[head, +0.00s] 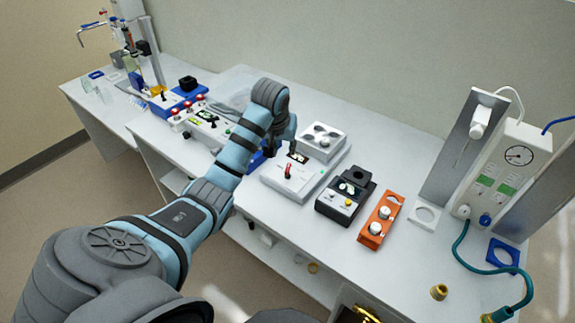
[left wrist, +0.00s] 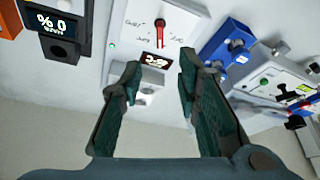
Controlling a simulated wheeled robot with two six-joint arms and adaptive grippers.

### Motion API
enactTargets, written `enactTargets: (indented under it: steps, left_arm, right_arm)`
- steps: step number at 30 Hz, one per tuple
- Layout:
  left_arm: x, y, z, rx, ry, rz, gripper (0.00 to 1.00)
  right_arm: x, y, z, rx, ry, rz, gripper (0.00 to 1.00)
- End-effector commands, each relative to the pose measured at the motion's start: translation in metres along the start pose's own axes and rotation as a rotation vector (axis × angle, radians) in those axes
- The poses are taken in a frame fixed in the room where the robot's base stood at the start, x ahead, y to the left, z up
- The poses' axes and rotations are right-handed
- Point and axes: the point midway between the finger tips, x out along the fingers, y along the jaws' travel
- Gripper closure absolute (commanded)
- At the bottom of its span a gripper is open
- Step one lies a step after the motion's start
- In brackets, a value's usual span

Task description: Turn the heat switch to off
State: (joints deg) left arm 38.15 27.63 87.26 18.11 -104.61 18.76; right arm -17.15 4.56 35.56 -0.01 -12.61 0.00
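A white box (head: 302,182) on the bench carries a red lever switch (head: 287,170) and a small dark display. The same red switch (left wrist: 160,32) shows in the left wrist view, upright in that picture, with handwritten-looking labels around it too small to read surely. I cannot tell which label is off. My left gripper (left wrist: 160,66) is open and empty, its two dark green fingers apart, with the display (left wrist: 155,59) seen between the tips. In the head view my left gripper (head: 288,135) hangs over the box's back left; its tips are partly hidden. The right gripper is not in view.
Right of the box stand a black unit (head: 345,195) with knobs and an orange panel (head: 379,220). A grey-white block (head: 321,141) stands behind. Left are a blue device (head: 178,98) and a white panel (head: 205,124) with red knobs. A gauge unit (head: 500,170) stands far right.

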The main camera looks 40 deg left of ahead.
Motion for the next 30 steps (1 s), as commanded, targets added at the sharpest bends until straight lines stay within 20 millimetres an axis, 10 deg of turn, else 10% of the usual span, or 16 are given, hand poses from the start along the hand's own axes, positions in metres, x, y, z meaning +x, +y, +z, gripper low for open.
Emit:
enactTargets:
  steps: [12,25,30]
  left_arm:
    - [0.11,0.001,0.001,0.002,-0.002,0.0,0.7]
    - [0.128,0.0,0.001,0.004,0.002,0.0,0.7]
    - [0.128,0.0,0.001,0.004,0.001,0.0,0.94]
  right_arm:
    - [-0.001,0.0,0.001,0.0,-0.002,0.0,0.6]
    - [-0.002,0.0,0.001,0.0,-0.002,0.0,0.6]
    - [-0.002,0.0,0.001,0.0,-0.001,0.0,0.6]
